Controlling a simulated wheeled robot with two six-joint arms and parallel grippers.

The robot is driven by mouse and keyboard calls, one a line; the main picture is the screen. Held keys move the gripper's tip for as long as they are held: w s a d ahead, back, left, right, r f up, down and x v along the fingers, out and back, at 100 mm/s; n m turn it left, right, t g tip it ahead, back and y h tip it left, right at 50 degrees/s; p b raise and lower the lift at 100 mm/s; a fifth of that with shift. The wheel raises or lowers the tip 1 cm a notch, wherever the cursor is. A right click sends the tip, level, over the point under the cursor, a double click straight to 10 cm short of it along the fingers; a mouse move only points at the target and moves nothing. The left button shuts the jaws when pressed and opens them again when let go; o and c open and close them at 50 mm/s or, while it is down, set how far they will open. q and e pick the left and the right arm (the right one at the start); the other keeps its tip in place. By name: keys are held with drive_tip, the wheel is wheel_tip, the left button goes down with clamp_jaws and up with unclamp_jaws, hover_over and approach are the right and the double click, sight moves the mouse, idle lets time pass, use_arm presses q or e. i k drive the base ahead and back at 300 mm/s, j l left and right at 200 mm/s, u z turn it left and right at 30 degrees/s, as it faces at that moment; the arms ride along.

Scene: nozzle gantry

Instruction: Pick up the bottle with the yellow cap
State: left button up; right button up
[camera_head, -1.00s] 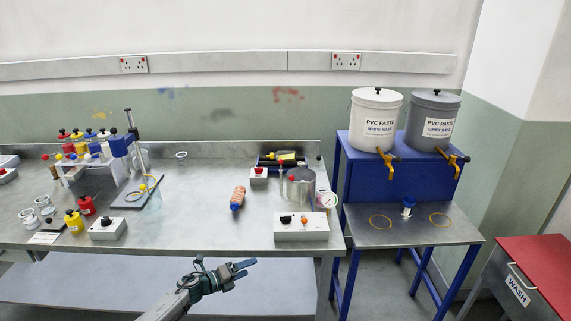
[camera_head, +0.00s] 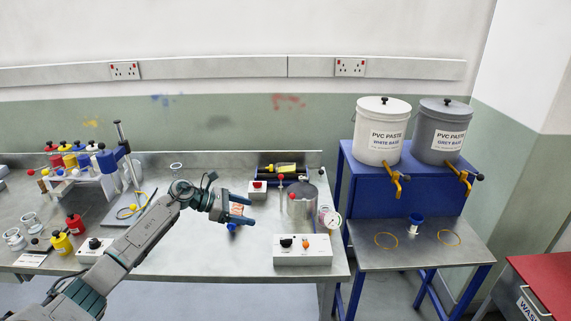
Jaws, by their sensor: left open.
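A bottle (camera_head: 236,210) with an orange-pink body and a blue end lies on the metal bench near its middle. My left gripper (camera_head: 248,210) is open above it, pointing right, and hides part of it. I cannot tell whether they touch. I cannot clearly make out a yellow cap on this bottle. A small yellow item (camera_head: 285,168) lies in a black holder at the back of the bench; its cap is too small to tell. My right gripper is not in view.
A control box (camera_head: 302,250) and a metal pot (camera_head: 301,205) stand right of the gripper. Yellow (camera_head: 61,244) and red (camera_head: 75,225) jars, glass jars and a printing carousel (camera_head: 110,165) stand left. Paste buckets (camera_head: 383,133) stand on a blue stand at right.

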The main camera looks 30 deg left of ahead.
sight(280, 168)
drive_tip(key=i+j, duration=1.3)
drive_tip(key=i, duration=0.1)
